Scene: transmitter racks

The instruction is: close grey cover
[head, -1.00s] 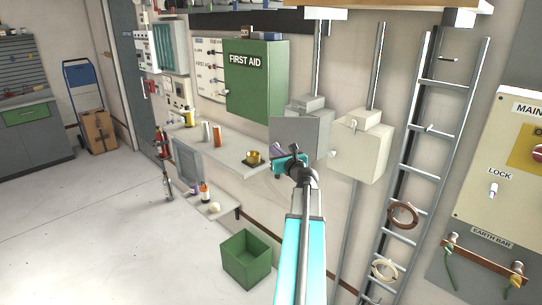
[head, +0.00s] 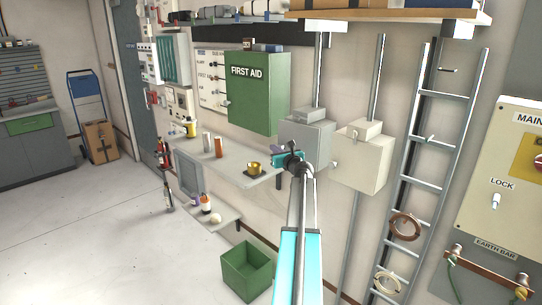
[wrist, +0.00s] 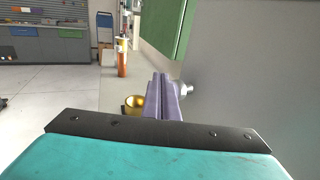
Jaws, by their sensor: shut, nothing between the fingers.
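The grey box (head: 318,135) is on the wall between the green first aid cabinet and a cream box. Its grey cover (head: 300,132) now lies against the front of the box and looks shut, though my gripper hides its lower part. In the wrist view the cover (wrist: 255,80) is a large flat grey face on the right, with a round metal knob (wrist: 187,89) at its left. My gripper (head: 280,158) is just in front of the cover's lower part. Its fingers (wrist: 165,95) are shut and empty, close beside the knob; I cannot tell whether they touch.
A shelf (head: 235,158) below holds a gold cup (head: 254,168) and canisters, near my gripper's left. The first aid cabinet (head: 258,95) is to the upper left, the cream box (head: 362,160) to the right. A green crate (head: 247,270) stands on the floor; open floor lies left.

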